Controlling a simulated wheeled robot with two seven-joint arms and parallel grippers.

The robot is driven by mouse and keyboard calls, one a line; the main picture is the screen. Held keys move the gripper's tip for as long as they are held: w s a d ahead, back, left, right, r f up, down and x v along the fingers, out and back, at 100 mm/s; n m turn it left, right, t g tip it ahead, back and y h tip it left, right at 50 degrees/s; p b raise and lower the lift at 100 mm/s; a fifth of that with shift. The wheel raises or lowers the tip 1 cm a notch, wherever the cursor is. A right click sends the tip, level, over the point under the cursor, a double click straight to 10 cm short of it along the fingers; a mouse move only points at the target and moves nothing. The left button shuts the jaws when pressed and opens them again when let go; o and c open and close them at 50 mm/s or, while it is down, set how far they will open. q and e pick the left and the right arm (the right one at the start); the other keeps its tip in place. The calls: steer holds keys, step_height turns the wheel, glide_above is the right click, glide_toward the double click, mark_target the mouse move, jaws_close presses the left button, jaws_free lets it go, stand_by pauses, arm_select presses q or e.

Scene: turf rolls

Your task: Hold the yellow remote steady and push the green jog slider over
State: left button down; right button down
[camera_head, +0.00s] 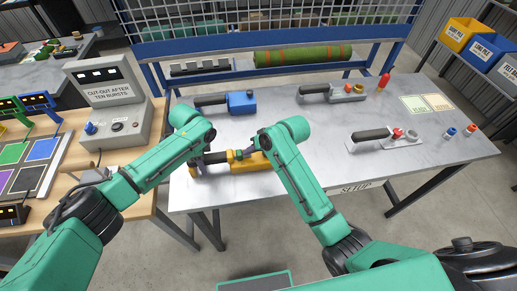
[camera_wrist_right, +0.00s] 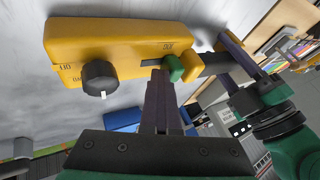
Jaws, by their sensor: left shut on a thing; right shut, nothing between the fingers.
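The yellow remote (camera_head: 252,165) lies on the grey bench; its body and black dial (camera_wrist_right: 100,77) show large in the right wrist view. The green jog slider (camera_wrist_right: 174,68) sits at the end of a dark slot near the black handle (camera_wrist_right: 212,65). It is small in the head view (camera_head: 239,154). My left gripper (camera_head: 199,163) is shut on the handle end of the remote; its dark fingers (camera_wrist_right: 236,55) show there in the wrist view. My right gripper (camera_wrist_right: 161,76) is shut and empty, its tips beside the green slider on the dial side. I cannot tell whether they touch it.
A blue remote (camera_head: 241,102) lies behind, and two grey remotes (camera_head: 345,92) (camera_head: 390,136) lie to the right. A green roll (camera_head: 303,56) lies at the back. A grey control box (camera_head: 108,105) stands on the left table. The bench's right front is clear.

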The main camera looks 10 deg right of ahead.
arm_select(q)
steer(key=shift+s+d, duration=0.1)
steer(key=shift+d, duration=0.15)
arm_select(e)
steer(key=shift+s+a+r, duration=0.1)
steer(key=shift+a+r, duration=0.05)
steer(key=shift+a, duration=0.1)
arm_select(q)
steer(key=shift+a+f, duration=0.1)
steer(key=shift+a, duration=0.05)
arm_select(e)
steer(key=v, duration=1)
steer(key=shift+d, duration=0.25)
arm_select(q)
steer(key=shift+c, duration=1.8)
jaws_free()
steer(key=shift+w, duration=0.2)
